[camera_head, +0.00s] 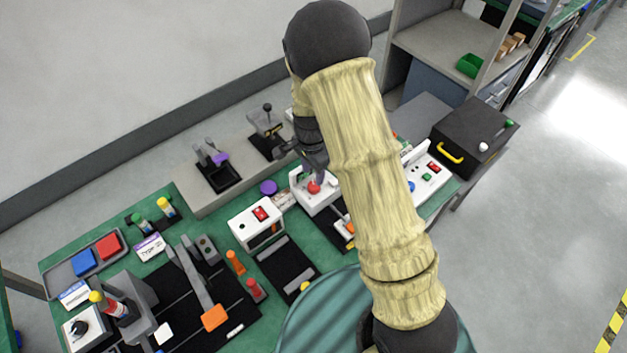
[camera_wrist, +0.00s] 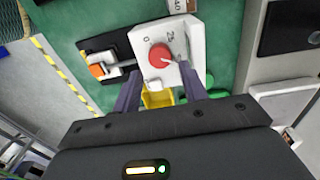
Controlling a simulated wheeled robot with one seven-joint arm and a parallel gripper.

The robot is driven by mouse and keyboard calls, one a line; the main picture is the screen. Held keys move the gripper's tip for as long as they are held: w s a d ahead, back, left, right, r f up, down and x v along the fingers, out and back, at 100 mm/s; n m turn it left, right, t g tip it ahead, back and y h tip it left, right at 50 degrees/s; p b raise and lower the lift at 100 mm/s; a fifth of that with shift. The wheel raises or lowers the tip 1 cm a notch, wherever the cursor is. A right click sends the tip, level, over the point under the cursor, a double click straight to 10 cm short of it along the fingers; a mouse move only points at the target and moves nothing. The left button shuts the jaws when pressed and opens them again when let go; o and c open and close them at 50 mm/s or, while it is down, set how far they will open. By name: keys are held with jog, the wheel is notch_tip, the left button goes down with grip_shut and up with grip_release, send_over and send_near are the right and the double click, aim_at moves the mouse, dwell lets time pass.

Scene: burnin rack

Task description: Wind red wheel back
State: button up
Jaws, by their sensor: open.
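The red wheel (camera_wrist: 160,53) is a round red knob with a small pointer, on the sloped face of a white box (camera_wrist: 186,38). The numbers 0 and 25 are printed around it. In the head view the red wheel (camera_head: 313,187) sits on its white box near the middle of the green bench, beside my arm. The wheel shows beyond the fingertips, and I see no contact. In the head view my gripper (camera_head: 313,163) is partly hidden by my arm, just above the wheel.
A black slider plate with an orange handle (camera_wrist: 97,70) lies left of the white box. A yellow part (camera_wrist: 157,99) shows between the fingers.

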aim_at(313, 185)
jog(key=shift+s+d+f+p, duration=0.1)
jog(key=shift+f+p, duration=0.25)
jog(key=shift+f, duration=2.45)
jog(key=c, duration=0.7)
